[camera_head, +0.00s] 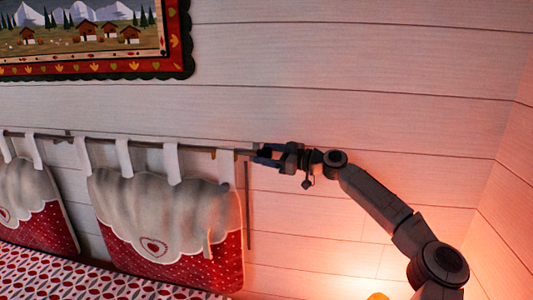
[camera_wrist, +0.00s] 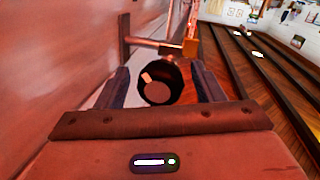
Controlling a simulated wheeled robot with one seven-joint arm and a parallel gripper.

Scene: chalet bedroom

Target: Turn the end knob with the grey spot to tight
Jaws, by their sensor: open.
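The end knob (camera_wrist: 172,82) is dark and round in the wrist view, with its end face toward the camera and a small pale spot (camera_wrist: 146,77) at its upper left. It sits on the end of the curtain-style rod (camera_head: 105,141), which runs along the wall in the head view. My gripper (camera_wrist: 162,88) is open, with one finger on each side of the knob. Small gaps seem to show beside it; contact cannot be told. In the head view my gripper (camera_head: 266,156) is at the rod's right end and hides the knob.
Red and white padded cushions (camera_head: 160,240) hang by loops from the rod, left of my gripper. A brass-coloured bracket (camera_wrist: 191,46) stands behind the knob. A framed picture (camera_head: 90,65) hangs above. The wall right of my gripper is bare.

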